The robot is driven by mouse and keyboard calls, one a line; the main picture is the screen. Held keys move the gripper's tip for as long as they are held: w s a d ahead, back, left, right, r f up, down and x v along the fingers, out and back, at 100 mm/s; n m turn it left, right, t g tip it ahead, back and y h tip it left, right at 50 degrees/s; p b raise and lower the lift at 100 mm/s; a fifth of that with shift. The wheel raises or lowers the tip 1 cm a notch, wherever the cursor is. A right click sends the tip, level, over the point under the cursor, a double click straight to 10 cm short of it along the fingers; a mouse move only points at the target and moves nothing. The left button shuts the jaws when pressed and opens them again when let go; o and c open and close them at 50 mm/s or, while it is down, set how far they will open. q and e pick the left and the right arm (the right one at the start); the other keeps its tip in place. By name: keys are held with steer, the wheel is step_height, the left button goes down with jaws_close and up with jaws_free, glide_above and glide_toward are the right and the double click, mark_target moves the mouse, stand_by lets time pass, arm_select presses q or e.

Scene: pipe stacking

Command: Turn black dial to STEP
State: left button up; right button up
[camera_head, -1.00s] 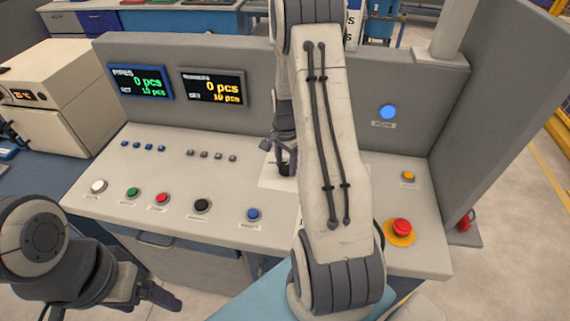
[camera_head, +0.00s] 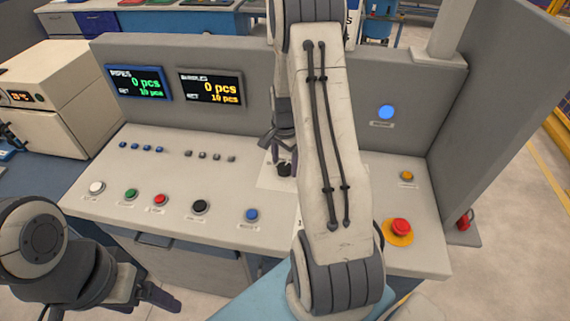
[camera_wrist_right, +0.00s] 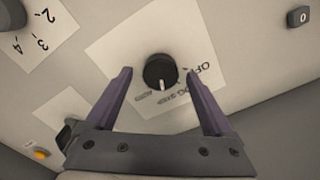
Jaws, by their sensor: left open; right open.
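The black dial (camera_wrist_right: 160,72) sits on a white label plate (camera_wrist_right: 118,50) in the right wrist view. A light pointer mark on the dial faces the lower edge of that picture. Printed words stand around its lower right; they are small and partly hard to read. My right gripper (camera_wrist_right: 160,78) is open, its two purple fingers on either side of the dial with gaps to both. In the head view the dial (camera_head: 284,170) is partly hidden by my right arm and gripper. My left gripper (camera_head: 158,301) is open and empty in front of the panel's lower left.
The grey panel (camera_head: 150,170) holds a row of white, green, red, black and blue buttons. A red emergency button (camera_head: 401,227) and a yellow button (camera_head: 407,175) are at right. Two displays (camera_head: 211,88) stand behind. Another dark knob (camera_wrist_right: 12,15) is near the right wrist view's corner.

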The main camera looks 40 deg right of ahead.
mark_target(285, 166)
step_height(285, 166, up, 10)
steer(key=b, duration=0.1)
steer(key=shift+f, duration=0.15)
stand_by(0.5)
